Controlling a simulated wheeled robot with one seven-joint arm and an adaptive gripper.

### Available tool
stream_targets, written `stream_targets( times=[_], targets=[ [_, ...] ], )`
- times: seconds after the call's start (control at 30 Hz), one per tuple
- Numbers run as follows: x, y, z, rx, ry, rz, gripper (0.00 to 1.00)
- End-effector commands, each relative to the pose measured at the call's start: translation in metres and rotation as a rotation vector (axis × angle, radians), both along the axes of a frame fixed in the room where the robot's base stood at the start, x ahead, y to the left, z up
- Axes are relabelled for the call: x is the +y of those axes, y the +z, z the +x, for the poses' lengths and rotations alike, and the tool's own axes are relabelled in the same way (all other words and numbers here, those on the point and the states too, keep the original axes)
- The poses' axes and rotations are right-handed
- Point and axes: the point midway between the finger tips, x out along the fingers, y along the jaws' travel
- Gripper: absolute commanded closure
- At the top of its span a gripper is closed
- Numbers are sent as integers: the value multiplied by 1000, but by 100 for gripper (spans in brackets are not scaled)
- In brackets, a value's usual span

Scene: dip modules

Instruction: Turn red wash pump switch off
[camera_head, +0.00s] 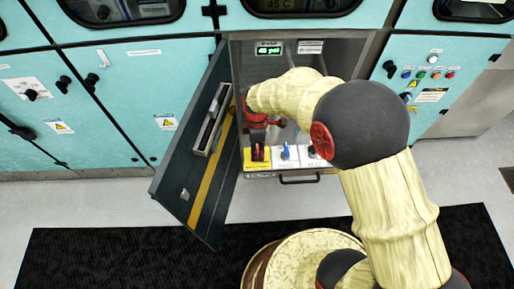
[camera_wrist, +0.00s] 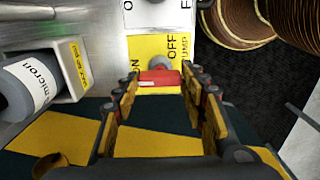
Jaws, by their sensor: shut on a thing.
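The red wash pump switch (camera_wrist: 158,77) sits on a yellow plate (camera_wrist: 146,47) marked ON and OFF in the wrist view. Its red handle lies between my fingertips, and a grey round part shows beside it. My gripper (camera_wrist: 166,88) is shut on the handle, one finger at each end. In the head view the yellow plate (camera_head: 257,166) is at the lower left inside the open cabinet. My wrist and gripper cover much of the switch there. The exact handle angle is hard to tell.
A blue switch (camera_head: 286,153) on a white plate stands just right of the yellow one. The open cabinet door (camera_head: 192,160) swings out close on the left. A drawer-like handle (camera_head: 299,180) is below the switches.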

Motion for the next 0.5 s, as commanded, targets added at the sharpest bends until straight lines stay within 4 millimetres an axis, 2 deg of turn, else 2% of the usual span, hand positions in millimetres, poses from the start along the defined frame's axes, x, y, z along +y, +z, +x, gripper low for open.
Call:
stream_targets(
  times=[0.27, 0.5],
  targets=[
    [0, 2, 0, 1, -66, 0, 83],
    [0, 3, 0, 1, -232, -1, 83]
  ],
)
